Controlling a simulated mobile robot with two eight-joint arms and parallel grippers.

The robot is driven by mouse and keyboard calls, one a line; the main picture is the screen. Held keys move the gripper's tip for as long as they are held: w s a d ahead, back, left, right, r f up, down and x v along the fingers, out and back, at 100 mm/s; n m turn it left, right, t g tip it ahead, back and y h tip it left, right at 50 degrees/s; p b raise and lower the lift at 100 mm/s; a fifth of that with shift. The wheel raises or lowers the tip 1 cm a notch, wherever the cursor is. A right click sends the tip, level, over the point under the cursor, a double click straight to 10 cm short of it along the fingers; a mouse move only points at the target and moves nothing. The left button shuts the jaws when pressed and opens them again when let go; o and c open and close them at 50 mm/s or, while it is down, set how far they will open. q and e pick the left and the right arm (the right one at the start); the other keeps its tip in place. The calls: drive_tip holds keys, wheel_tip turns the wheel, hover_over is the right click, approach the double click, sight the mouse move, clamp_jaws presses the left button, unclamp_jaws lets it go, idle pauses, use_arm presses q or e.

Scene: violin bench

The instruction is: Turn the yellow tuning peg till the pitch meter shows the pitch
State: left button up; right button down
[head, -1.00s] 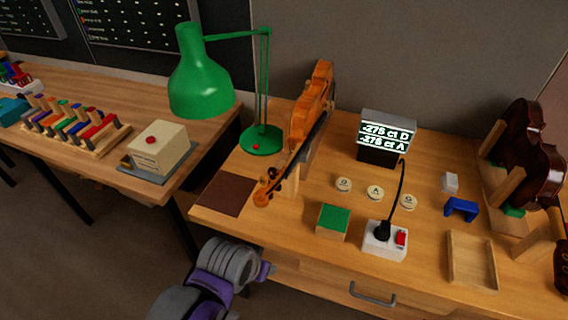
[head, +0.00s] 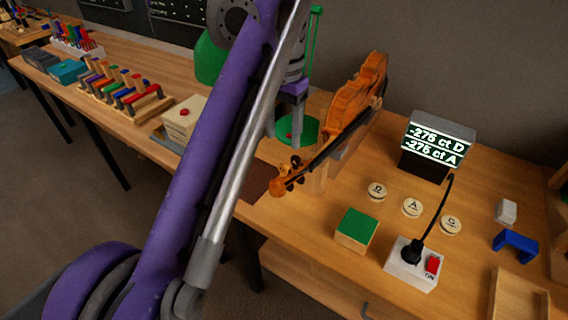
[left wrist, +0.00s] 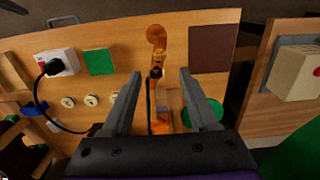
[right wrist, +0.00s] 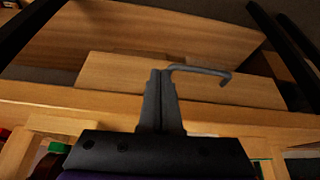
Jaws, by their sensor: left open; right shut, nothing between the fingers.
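The orange-brown violin (head: 357,95) rests on a wooden stand, its neck and scroll (head: 278,187) pointing toward the front edge. Dark pegs (head: 297,164) show at the pegbox; I cannot make out a yellow one. The pitch meter (head: 438,140) reads about -275 ct on its D and A lines. My left gripper (head: 284,138) is open and empty, behind the scroll in the head view. In the left wrist view the violin's scroll (left wrist: 156,36) and pegbox lie between and beyond its fingers (left wrist: 160,75). My right gripper (right wrist: 160,75) is shut and empty, near a drawer handle (right wrist: 215,72).
A green lamp (head: 210,58) stands behind my left arm. Round buttons marked with letters, including A (head: 412,207), a green-topped block (head: 356,227) and a power strip (head: 411,268) with a plug lie right of the violin. A brown mat (left wrist: 213,48) lies beside the scroll.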

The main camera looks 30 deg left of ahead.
sight(283, 163)
use_arm(q)
wheel_tip(283, 163, down, 9)
drive_tip(key=shift+r+b, duration=0.1)
drive_tip(key=shift+b, duration=0.75)
clamp_jaws()
